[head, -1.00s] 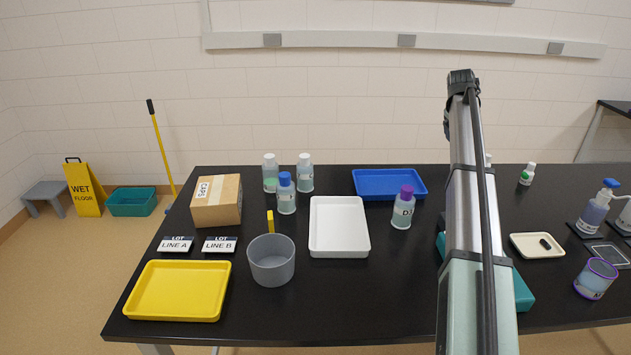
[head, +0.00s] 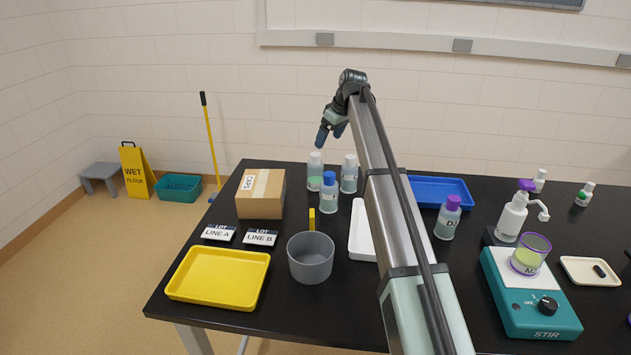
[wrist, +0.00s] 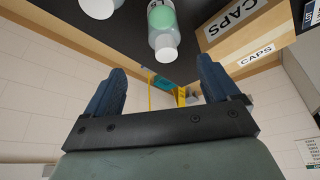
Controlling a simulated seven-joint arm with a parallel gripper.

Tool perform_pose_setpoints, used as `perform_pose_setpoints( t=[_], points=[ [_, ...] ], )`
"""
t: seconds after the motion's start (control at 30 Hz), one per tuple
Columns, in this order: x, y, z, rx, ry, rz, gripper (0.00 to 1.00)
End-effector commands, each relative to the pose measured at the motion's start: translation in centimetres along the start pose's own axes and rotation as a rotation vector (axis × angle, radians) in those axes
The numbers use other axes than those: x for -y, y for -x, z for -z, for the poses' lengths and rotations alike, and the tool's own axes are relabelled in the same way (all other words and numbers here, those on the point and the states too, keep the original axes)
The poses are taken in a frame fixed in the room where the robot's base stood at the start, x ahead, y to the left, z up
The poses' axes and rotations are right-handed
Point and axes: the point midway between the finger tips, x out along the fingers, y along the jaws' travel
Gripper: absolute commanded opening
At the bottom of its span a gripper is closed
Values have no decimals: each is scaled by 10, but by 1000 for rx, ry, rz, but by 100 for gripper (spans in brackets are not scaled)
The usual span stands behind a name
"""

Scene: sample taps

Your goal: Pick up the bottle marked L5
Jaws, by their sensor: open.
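A clear bottle with a white cap and green patch (head: 315,174) stands at the back of the black table, beside the box. It also shows in the wrist view (wrist: 162,28), upside down in the picture. Its dark lettering there seems to begin with L, but it is cut off by the frame's top edge. My gripper (head: 329,136) is open and empty, above and slightly to the right of this bottle's cap. Its two blue fingers (wrist: 163,88) are apart with nothing between them.
A white-capped bottle (head: 349,175) and a blue-capped bottle (head: 328,194) stand close by. A cardboard box (head: 262,196) is to the left. A grey tub (head: 310,259) and yellow tray (head: 218,275) are nearer. My arm covers part of a white tray (head: 359,236).

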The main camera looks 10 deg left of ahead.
Motion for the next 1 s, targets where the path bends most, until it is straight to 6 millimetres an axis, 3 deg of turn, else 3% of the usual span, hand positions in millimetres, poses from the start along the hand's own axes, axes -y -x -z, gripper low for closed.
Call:
perform_pose_setpoints(
  t=[0.27,0.63,1.0],
  points=[
    [5,-21,4,-2,7,9,89],
    [5,-79,4,-1,6,8,89],
    [7,-104,7,-2,7,7,89]
  ],
)
